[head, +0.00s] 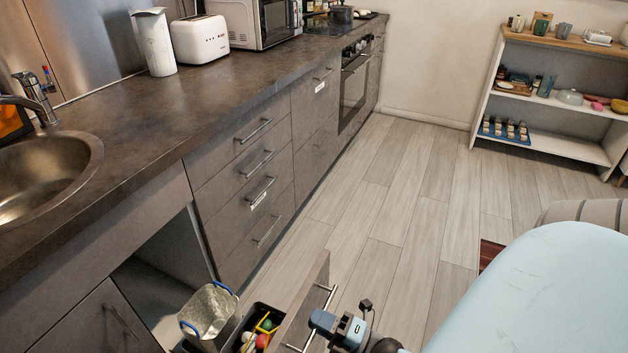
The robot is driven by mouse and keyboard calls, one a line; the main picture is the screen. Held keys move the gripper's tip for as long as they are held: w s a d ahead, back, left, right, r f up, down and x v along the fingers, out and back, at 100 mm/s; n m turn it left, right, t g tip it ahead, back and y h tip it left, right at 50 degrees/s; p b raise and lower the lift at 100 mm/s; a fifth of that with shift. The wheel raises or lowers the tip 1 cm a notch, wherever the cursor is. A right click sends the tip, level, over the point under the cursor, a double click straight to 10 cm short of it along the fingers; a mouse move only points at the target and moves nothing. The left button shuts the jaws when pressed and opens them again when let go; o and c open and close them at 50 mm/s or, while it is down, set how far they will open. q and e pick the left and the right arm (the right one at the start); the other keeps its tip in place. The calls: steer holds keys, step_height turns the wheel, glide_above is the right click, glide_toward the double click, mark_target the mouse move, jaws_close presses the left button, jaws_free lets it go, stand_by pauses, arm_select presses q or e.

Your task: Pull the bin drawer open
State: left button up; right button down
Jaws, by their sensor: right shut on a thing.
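The bin drawer stands pulled out from under the counter, with its grey-brown front panel (306,292) well away from the cabinet opening. A metal bar handle (329,297) is on the outer face of the panel. My right gripper (322,320), blue and dark, is at the lower part of this handle and shut on it. Its fingertips are partly hidden. My left gripper is not in view.
A light blue rounded surface (540,290) fills the lower right. Closed drawers (243,170) and an oven (353,85) line the counter (170,115). A white shelf (560,105) stands at the back right. The floor (390,195) between is clear.

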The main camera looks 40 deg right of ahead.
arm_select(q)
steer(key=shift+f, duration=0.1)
arm_select(e)
steer(key=c, duration=1.2)
jaws_free()
steer(key=shift+s, duration=0.1)
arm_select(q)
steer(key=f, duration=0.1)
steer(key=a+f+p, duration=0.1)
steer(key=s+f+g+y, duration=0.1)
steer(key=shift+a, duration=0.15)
arm_select(e)
steer(key=v, duration=1.3)
steer(key=shift+s, duration=0.3)
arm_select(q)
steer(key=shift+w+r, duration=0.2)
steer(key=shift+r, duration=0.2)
arm_select(e)
steer(key=shift+f, duration=0.1)
